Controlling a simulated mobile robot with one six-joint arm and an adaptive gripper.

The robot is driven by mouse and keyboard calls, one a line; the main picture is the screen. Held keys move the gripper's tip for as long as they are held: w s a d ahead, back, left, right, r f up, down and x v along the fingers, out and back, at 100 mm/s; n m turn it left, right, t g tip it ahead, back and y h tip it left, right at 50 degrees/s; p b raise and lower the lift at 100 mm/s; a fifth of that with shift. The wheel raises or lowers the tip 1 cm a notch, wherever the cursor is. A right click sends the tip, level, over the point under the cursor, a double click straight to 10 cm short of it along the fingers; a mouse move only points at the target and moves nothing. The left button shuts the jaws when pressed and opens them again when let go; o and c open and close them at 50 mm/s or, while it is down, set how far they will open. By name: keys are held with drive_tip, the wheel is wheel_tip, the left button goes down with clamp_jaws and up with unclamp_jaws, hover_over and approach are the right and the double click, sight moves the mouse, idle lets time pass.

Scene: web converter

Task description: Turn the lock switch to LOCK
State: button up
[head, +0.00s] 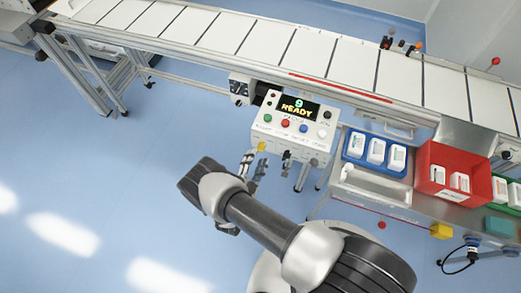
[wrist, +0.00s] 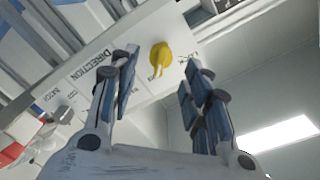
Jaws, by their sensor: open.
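A yellow rotary knob (wrist: 160,57) sits on the white front face of the control box (head: 293,128). The knob also shows as a yellow spot in the head view (head: 262,146). My gripper (wrist: 159,72) is open and empty, its fingers apart in front of the knob, one to each side in the picture. I cannot tell whether they touch it. In the head view my gripper (head: 254,164) is just below the box's front.
A display (head: 297,107) reads "9 READY" above several coloured buttons. A knob labelled DIRECTION is beside the yellow one. The conveyor (head: 310,52) runs behind. A blue tray (head: 365,166) and red bin (head: 420,172) stand right. Open floor lies left.

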sight(260, 151)
drive_tip(key=x, duration=0.5)
drive_tip(key=shift+c, duration=0.6)
clamp_jaws()
